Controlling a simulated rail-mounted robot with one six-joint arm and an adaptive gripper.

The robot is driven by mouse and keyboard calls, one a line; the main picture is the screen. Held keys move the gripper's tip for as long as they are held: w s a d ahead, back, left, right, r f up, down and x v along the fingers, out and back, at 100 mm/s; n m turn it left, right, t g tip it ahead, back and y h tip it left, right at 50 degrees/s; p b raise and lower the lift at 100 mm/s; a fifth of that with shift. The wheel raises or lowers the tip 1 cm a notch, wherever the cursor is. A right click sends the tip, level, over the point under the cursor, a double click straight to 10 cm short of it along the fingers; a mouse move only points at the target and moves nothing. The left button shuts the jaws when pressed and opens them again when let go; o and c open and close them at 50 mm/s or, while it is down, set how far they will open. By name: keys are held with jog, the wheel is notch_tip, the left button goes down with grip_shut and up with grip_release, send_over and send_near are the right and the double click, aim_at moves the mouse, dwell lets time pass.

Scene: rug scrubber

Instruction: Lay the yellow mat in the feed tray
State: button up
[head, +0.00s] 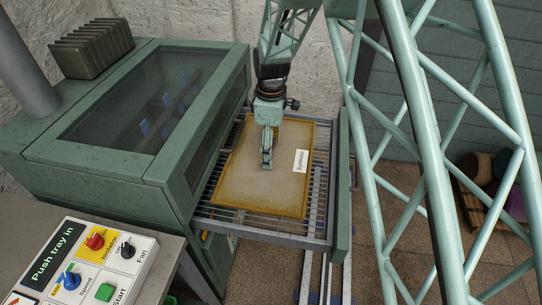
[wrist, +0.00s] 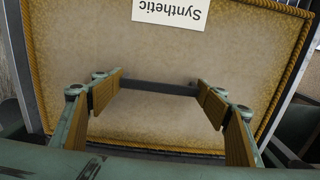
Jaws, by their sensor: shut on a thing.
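The yellow mat (head: 250,186), tan with a yellow corded edge and a white "Synthetic" label (head: 301,161), is flat over the feed tray (head: 270,231). The tray is a slatted metal drawer standing out of the green machine. I cannot tell whether the mat touches the slats. My gripper (head: 266,163) is at the mat's middle, pointing down. In the wrist view my gripper (wrist: 160,97) has its padded fingers wide apart, with a dark bar (wrist: 158,88) between them over the mat (wrist: 160,55). It is shut on the mat, seemingly by this bar.
The green machine (head: 130,130) with a dark window stands left of the tray. A control panel (head: 82,262) at lower left reads "Push tray in" and has buttons and knobs. The tray's green front (head: 342,190) is close to the mat's right edge. Rolls (head: 490,190) lie at right.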

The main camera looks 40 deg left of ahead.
jog(key=shift+w+a, duration=0.1)
dwell(0.3)
jog(key=shift+w+a, duration=0.1)
jog(key=shift+w, duration=0.05)
jog(key=shift+w+f, duration=0.1)
jog(key=shift+f, duration=0.2)
jog(key=shift+f+b, duration=0.5)
jog(key=shift+f, duration=1)
jog(key=shift+f, duration=0.1)
jog(key=o, duration=1.1)
jog(key=shift+c, duration=0.2)
jog(key=shift+r+p, duration=1)
jog(key=shift+r, duration=5.1)
